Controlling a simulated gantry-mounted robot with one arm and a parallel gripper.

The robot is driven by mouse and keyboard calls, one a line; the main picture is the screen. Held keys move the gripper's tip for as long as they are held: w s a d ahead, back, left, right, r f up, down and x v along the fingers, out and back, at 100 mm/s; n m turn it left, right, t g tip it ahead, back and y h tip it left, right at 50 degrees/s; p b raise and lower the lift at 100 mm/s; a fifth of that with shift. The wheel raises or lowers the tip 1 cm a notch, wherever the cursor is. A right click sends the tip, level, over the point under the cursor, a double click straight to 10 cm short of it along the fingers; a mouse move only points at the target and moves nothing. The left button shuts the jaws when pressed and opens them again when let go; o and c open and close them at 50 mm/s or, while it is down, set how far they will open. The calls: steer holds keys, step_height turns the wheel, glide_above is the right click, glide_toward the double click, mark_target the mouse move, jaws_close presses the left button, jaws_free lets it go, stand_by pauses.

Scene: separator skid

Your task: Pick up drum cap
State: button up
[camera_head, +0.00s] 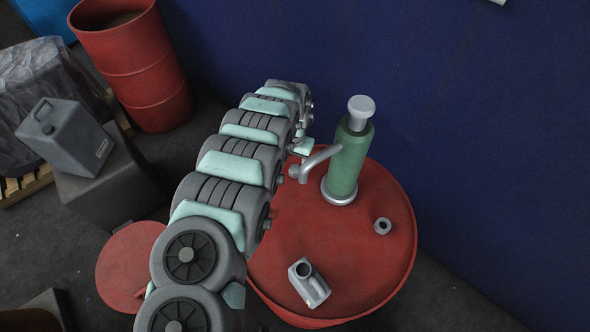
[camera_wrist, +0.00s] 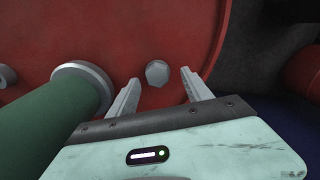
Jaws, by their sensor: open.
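A small grey faceted cap (camera_wrist: 157,72), which I take for the drum cap, sits on the red drum top (camera_wrist: 110,30). In the wrist view it lies between my gripper's (camera_wrist: 159,82) open fingertips, apart from both. The gap in depth is hard to tell. In the head view I do not make it out; my arm hides that part of the drum top (camera_head: 320,240). There my gripper (camera_head: 303,147) is over the far left of the drum, left of a green pump (camera_head: 345,160) with a grey spout. The pump body also shows left of the fingers in the wrist view (camera_wrist: 45,120).
The pump stands close beside my gripper. A small grey ring (camera_head: 383,226) and a grey mug-like part (camera_head: 309,282) lie on the drum top. Another red drum (camera_head: 140,70), a grey canister (camera_head: 65,135) and a red disc (camera_head: 125,265) are at the left. A blue wall (camera_head: 480,120) is behind.

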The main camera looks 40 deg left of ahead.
mark_target(294, 170)
steer(key=f, duration=0.3)
steer(key=shift+s+d+f, duration=0.1)
steer(key=shift+d+f, duration=0.05)
steer(key=shift+d, duration=0.2)
steer(key=shift+f, duration=0.45)
steer(key=shift+c, duration=0.2)
jaws_close()
